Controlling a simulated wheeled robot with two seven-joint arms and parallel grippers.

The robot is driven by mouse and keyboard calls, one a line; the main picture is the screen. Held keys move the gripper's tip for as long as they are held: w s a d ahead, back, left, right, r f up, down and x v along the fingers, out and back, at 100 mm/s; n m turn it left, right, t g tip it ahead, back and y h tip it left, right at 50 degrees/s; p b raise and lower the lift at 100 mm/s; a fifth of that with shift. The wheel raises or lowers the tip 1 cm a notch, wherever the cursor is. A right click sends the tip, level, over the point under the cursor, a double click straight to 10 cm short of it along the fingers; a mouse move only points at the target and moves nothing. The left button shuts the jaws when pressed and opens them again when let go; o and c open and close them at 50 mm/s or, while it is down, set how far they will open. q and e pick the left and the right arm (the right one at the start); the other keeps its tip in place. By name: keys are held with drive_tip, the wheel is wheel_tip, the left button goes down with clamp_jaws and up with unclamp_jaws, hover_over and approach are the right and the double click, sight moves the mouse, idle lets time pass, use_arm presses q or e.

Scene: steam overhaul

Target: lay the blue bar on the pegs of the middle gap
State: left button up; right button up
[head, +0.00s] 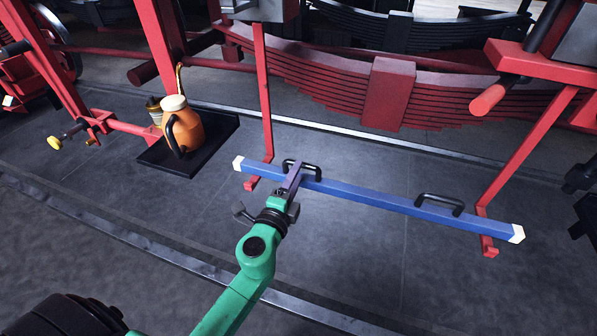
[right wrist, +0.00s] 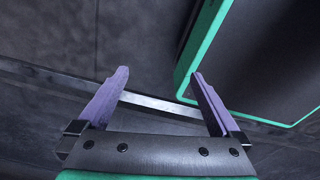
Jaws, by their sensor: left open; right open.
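The blue bar (head: 365,198) has white ends and two black handles, and slopes down to the right in the head view. It crosses the lower ends of two red hangers, whose feet show just below it at the left peg (head: 251,184) and the right peg (head: 489,251). It appears to lie on them, but the contact is hidden under the bar. My left gripper (head: 293,174) is open at the bar's left handle (head: 314,172), its purple fingers over the bar. My right gripper (right wrist: 162,88) is open and empty in the right wrist view.
An orange oil can (head: 186,130) stands on a black tray (head: 222,132) to the left. A red leaf spring (head: 325,66) runs behind the bar. A rail (head: 150,240) crosses the floor in front. A green-edged dark panel (right wrist: 265,60) is near my right gripper. Floor below the bar looks clear.

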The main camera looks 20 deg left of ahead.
sight(443, 202)
drive_tip(key=shift+a, duration=0.1)
drive_tip(key=c, duration=0.8)
drive_tip(key=w+r+n+t, duration=0.2)
drive_tip(key=w+r, duration=0.3)
drive_tip(key=w, duration=0.4)
drive_tip(key=w+r+n+t+h, duration=0.1)
drive_tip(key=w+r+n+t, duration=0.2)
drive_tip(key=w+r, duration=0.4)
drive_tip(key=w+r+n+t, duration=0.2)
drive_tip(key=w+r, duration=0.2)
drive_tip(key=w, duration=0.6)
drive_tip(key=w+a+r+n+t, duration=0.3)
drive_tip(key=r, duration=0.9)
drive_tip(key=w+a+r+n+t+y, duration=0.1)
drive_tip(key=w+a+r+n+t, duration=0.25)
drive_tip(key=r, duration=0.85)
drive_tip(key=w+a+r+n+t, duration=0.2)
drive_tip(key=w+a+r+t, duration=0.15)
drive_tip(key=r, duration=0.85)
drive_tip(key=w, duration=0.5)
drive_tip(key=w+d, duration=0.1)
drive_tip(key=w, duration=0.1)
drive_tip(key=shift+w+r, duration=0.15)
drive_tip(key=shift+w, duration=0.2)
drive_tip(key=shift+s, duration=2.25)
